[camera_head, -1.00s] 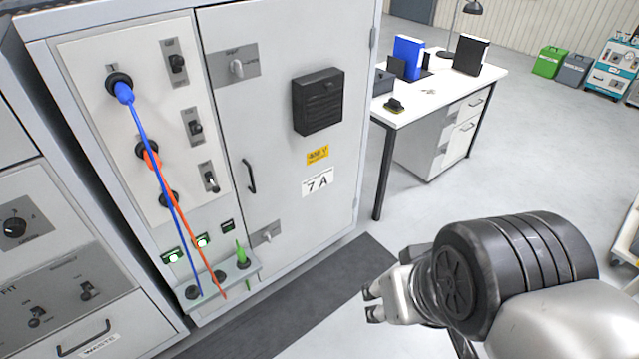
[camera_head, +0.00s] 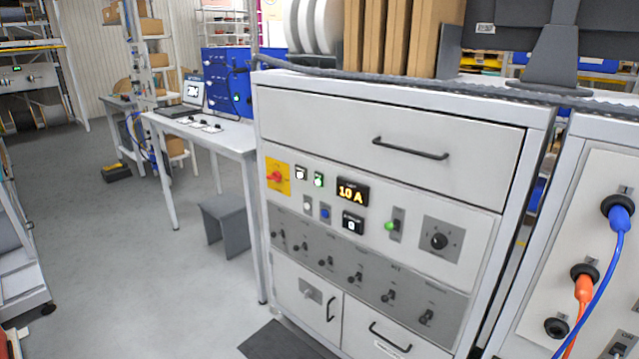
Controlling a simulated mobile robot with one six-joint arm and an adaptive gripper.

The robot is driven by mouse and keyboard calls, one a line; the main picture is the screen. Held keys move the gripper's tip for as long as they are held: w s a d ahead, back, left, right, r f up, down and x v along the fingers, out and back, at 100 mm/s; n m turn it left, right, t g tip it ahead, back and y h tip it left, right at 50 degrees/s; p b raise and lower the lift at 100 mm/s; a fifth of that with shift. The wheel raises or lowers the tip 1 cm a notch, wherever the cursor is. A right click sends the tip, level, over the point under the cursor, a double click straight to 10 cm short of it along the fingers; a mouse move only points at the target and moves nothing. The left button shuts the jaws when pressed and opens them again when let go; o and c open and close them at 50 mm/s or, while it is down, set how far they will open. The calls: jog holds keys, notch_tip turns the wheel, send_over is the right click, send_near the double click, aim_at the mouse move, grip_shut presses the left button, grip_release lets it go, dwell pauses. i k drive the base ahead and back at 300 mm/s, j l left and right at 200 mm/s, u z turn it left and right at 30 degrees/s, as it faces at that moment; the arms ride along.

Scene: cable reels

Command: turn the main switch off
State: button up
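A green-tipped toggle (camera_head: 391,226) and a black rotary knob (camera_head: 439,240) are further right on the panel. My gripper is not in view.
A row of toggle switches (camera_head: 358,276) runs below the panel. A second cabinet (camera_head: 565,200) with blue and orange cables stands at right. A white table (camera_head: 215,138) and grey stool (camera_head: 228,222) stand left. The floor (camera_head: 120,250) at left is mostly open.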

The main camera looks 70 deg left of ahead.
aim_at(277, 177)
jog(key=u, duration=2.65)
jog(key=i, duration=1.5)
jog(key=i+u, duration=0.1)
jog(key=i, duration=1.4)
